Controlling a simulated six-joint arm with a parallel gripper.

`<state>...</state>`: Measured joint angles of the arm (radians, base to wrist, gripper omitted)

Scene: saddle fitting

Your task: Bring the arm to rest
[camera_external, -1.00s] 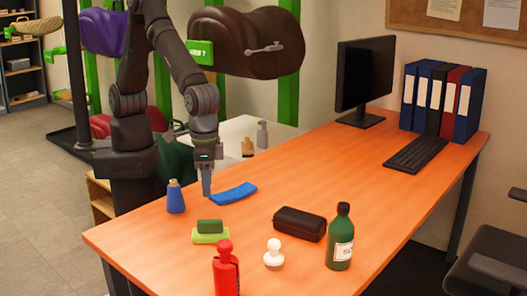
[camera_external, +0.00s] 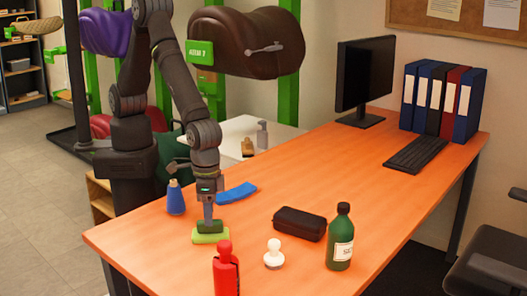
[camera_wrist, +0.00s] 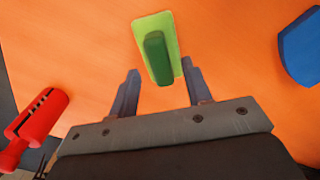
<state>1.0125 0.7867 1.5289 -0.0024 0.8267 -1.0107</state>
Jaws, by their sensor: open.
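My gripper (camera_external: 208,224) is above the near left part of the orange table (camera_external: 330,190), pointing down. In the wrist view my gripper (camera_wrist: 160,88) is open, with nothing between its two fingers. A green block with a dark green top and a lighter green base (camera_external: 211,238) lies on the table right below it. In the wrist view the green block (camera_wrist: 157,55) lies just beyond the fingertips, roughly centred between them. In the outside view the fingers hide part of its dark top, and I cannot tell whether they touch it.
A red bottle (camera_external: 226,272), a white knobbed piece (camera_external: 273,254), a dark case (camera_external: 299,223) and a green bottle (camera_external: 341,240) are nearer the front. The table's middle is clear.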

